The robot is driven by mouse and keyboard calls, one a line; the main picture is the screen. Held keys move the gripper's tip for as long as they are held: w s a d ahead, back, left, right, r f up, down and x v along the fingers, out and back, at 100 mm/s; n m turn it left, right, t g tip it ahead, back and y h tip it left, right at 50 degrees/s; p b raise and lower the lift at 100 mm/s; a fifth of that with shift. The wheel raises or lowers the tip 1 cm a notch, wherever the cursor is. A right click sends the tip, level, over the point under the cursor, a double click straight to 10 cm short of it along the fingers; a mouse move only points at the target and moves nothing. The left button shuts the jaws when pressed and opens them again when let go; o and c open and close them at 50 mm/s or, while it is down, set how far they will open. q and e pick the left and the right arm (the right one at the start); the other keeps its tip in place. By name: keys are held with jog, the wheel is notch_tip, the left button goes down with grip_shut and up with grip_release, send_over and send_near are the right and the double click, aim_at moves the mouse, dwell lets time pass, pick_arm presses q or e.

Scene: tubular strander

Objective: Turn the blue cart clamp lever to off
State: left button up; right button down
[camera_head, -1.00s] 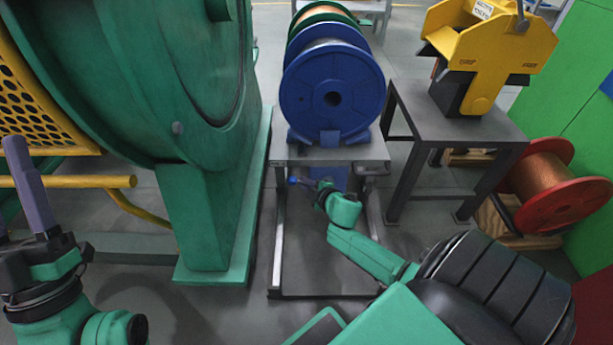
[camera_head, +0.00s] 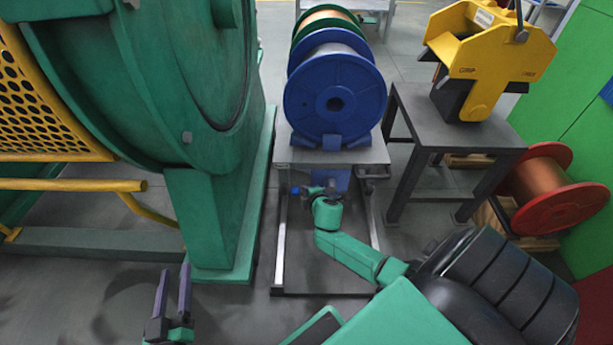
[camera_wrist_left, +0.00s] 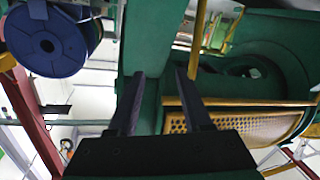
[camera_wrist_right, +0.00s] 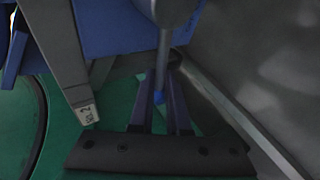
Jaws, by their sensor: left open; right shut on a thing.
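The cart (camera_head: 290,155) stands in the middle of the head view and bears a blue reel (camera_head: 318,98). The clamp lever shows in the right wrist view as a grey rod with a blue tip (camera_wrist_right: 159,98). Its blue tip also shows in the head view (camera_head: 295,190), below the cart top. My right gripper (camera_head: 309,189) is shut on the lever near its blue tip; in the right wrist view its fingers (camera_wrist_right: 160,100) lie on both sides of it. My left gripper (camera_head: 173,272) is open and empty, low on the left, away from the cart.
A large green machine (camera_head: 215,215) with a yellow perforated guard (camera_head: 45,105) stands left of the cart. A dark table (camera_head: 455,130) with a yellow device (camera_head: 490,55) stands to the right. Floor between my arms is clear.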

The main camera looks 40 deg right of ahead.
pick_arm(q)
jog(key=s+f+g, duration=0.2)
jog(key=s+f, duration=0.2)
jog(key=f, duration=0.1)
jog(key=shift+d+f, duration=0.15)
jog(key=shift+f, duration=0.1)
pick_arm(e)
jog(key=shift+d+f+n+g+h, duration=0.15)
jog(key=shift+f+n+g+h, duration=0.15)
jog(key=shift+f+h, duration=0.15)
jog(key=c, duration=1.2)
grip_release()
jog(key=shift+o, duration=0.2)
pick_arm(q)
jog(key=shift+p, duration=0.3)
jog(key=s+f+g+p, duration=0.2)
jog(key=s+f, duration=0.1)
jog(key=s, duration=0.1)
notch_tip(320, 180, up, 7)
jog(key=g+p, duration=0.1)
jog(key=p, duration=0.4)
jog(key=shift+m+g+y+p, duration=0.3)
pick_arm(e)
jog(key=v, duration=1.4)
jog(key=shift+s+r, duration=0.2)
jog(key=shift+s, duration=0.1)
